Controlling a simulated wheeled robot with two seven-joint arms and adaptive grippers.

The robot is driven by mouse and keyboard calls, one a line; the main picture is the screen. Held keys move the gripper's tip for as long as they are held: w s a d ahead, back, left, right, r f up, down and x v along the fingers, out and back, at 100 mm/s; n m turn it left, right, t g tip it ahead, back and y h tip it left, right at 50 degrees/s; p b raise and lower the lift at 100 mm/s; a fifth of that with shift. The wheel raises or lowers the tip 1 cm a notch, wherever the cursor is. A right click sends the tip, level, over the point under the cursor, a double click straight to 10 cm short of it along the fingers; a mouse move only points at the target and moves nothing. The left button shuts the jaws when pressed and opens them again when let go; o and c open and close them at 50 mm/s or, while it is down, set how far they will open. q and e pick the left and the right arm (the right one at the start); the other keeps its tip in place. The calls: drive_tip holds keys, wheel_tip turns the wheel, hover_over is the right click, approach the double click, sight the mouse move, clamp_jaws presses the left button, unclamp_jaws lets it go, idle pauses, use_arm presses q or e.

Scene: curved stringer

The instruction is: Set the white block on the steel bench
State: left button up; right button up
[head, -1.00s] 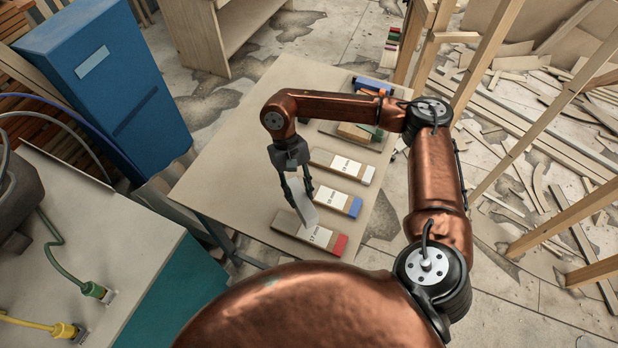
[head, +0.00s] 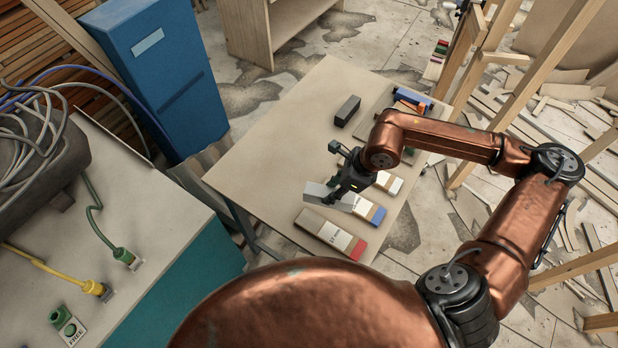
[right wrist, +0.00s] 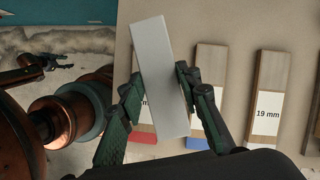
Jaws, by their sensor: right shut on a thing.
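The white block, a pale grey-white slab (head: 318,190), is held by my right gripper (head: 346,192) above the table's strips. In the right wrist view the block (right wrist: 160,70) is slightly tilted between the two fingers of the right gripper (right wrist: 160,100), which touch its sides. In the head view the arm and gripper hide part of the block. A bench with a pale top and teal side (head: 165,215) stands at the left; I cannot tell whether it is the steel bench. What seems to be my left gripper (right wrist: 38,72) shows dark at the left of the wrist view.
The beige table (head: 285,140) bears labelled wooden strips, one red-ended (head: 330,236), and a dark block (head: 347,110). The left bench carries cables, a green plug (head: 126,257) and a yellow plug (head: 95,288). A blue cabinet (head: 165,75) stands behind. Wooden posts rise at right.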

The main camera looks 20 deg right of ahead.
drive_tip(key=m, duration=0.1)
drive_tip(key=r+m, duration=0.1)
drive_tip(key=m+t+h, duration=0.1)
drive_tip(key=shift+s+a+r+m, duration=0.25)
drive_tip(key=shift+r+m, duration=0.05)
drive_tip(key=shift+w+a, duration=0.1)
drive_tip(key=shift+w, duration=0.1)
drive_tip(key=w+a+f+p, duration=0.3)
drive_tip(key=w+a+f, duration=0.1)
drive_tip(key=w, duration=0.4)
drive_tip(key=p, duration=0.1)
hover_over(301, 191)
wheel_tip(301, 191, down, 9)
drive_tip(key=shift+s+r, duration=0.1)
drive_tip(key=shift+f, duration=0.25)
drive_tip(key=o, duration=1.3)
